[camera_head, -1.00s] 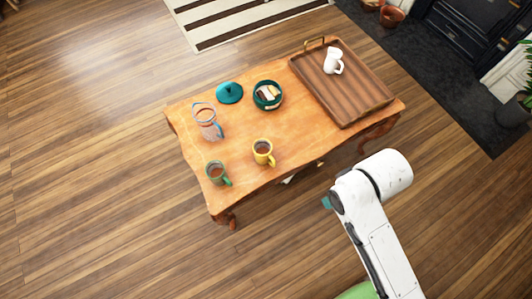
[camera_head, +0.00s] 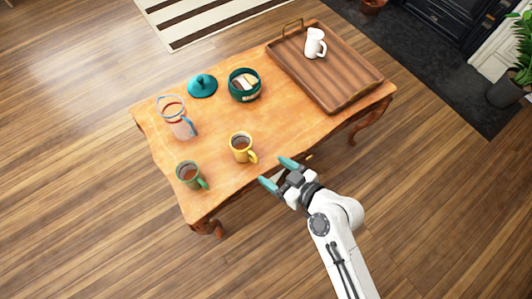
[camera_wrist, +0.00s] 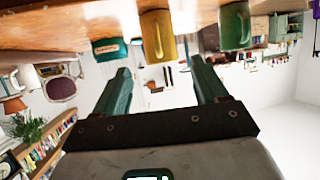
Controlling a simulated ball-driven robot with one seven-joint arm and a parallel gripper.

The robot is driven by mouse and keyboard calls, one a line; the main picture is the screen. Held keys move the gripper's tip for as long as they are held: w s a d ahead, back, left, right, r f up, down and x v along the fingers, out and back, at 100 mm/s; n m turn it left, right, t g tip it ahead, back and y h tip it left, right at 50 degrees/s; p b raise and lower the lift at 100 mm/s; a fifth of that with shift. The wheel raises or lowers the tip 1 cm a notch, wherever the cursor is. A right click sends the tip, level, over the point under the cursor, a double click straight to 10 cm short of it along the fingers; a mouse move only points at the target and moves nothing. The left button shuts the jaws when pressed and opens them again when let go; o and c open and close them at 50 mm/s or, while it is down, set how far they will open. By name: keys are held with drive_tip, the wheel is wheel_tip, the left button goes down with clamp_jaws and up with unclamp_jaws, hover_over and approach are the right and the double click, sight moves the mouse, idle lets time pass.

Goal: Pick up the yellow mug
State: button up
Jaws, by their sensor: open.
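The yellow mug (camera_head: 240,148) stands upright on the wooden table (camera_head: 215,130) near its front edge, with dark contents and its handle toward the lower right. My gripper (camera_head: 279,173) is open and empty, with teal fingers, just off the front edge to the right of the mug and apart from it. In the wrist view, which looks upside down, the yellow mug (camera_wrist: 158,36) shows beyond and between my open fingers (camera_wrist: 162,85), with the table at the top.
A green mug (camera_head: 190,174) stands left of the yellow one. A glass pitcher (camera_head: 178,120), a teal lid (camera_head: 202,86) and a teal bowl (camera_head: 244,85) stand behind. A wooden tray (camera_head: 340,95) with a white jug (camera_head: 315,43) covers the right end.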

sight(258, 158)
drive_tip(key=x, duration=0.5)
drive_tip(key=shift+w+f, duration=0.1)
drive_tip(key=shift+w, duration=0.15)
drive_tip(key=shift+r+b+x, duration=0.15)
drive_tip(key=shift+b+x, duration=0.05)
drive_tip(key=shift+x, duration=1.15)
drive_tip(key=shift+r+b+x, duration=0.1)
drive_tip(key=shift+b+x, duration=0.05)
drive_tip(key=shift+x, duration=1.2)
drive_tip(key=shift+w+a+r, duration=0.1)
drive_tip(key=c, duration=0.9)
drive_tip(key=shift+c, duration=0.3)
drive_tip(key=shift+r, duration=0.15)
